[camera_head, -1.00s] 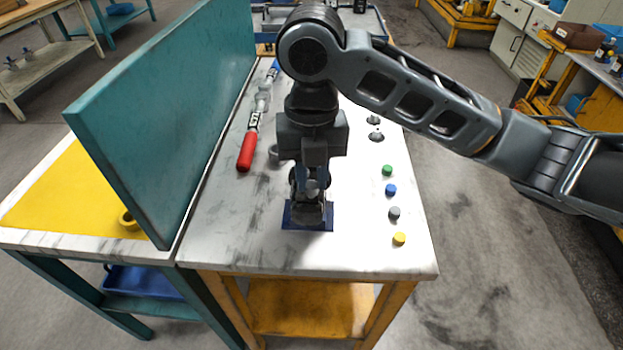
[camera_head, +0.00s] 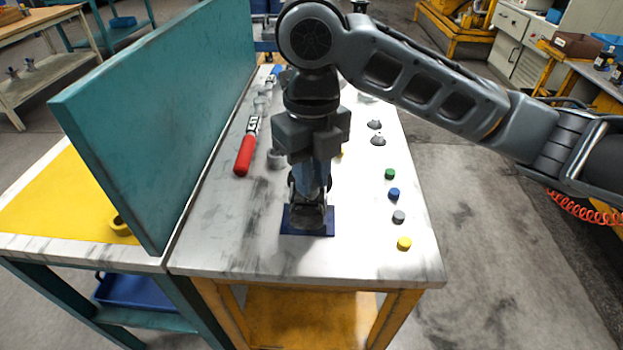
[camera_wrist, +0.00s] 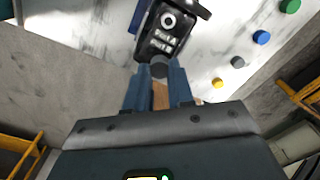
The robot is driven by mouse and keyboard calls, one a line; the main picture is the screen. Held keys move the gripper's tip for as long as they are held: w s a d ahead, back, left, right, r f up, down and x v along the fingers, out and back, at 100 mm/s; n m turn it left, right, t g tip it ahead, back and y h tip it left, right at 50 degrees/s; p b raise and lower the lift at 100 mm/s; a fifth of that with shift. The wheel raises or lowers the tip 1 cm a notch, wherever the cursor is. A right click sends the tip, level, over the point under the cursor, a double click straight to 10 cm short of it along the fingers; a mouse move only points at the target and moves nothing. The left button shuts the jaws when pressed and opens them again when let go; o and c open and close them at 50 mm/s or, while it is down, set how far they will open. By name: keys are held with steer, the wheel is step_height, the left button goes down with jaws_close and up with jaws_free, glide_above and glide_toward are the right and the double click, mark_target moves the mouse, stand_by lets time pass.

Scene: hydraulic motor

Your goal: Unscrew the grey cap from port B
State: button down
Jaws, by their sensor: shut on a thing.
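The black hydraulic motor (camera_wrist: 168,32) stands on a dark blue plate (camera_head: 291,226) near the front of the table. In the head view my wrist and gripper hide much of the motor (camera_head: 309,218). In the wrist view a grey cap (camera_wrist: 159,66) sits at the near end of the motor, between the tips of my gripper (camera_wrist: 160,74). The two blue fingers are shut on this cap. Whether the cap is still seated on its port cannot be told, and no port letter is readable. In the head view my gripper (camera_head: 311,185) points down over the motor.
Loose green (camera_head: 390,174), blue (camera_head: 394,193), grey (camera_head: 399,217) and yellow (camera_head: 404,243) caps lie in a row on the right. A red-handled tool (camera_head: 244,156) lies on the left beside a tall teal panel (camera_head: 160,110). The front strip of the table is clear.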

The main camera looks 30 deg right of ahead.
mark_target(312, 185)
steer(key=shift+r+p, duration=0.15)
steer(key=shift+p, duration=0.15)
steer(key=shift+r+p, duration=1.35)
steer(key=shift+r, duration=0.55)
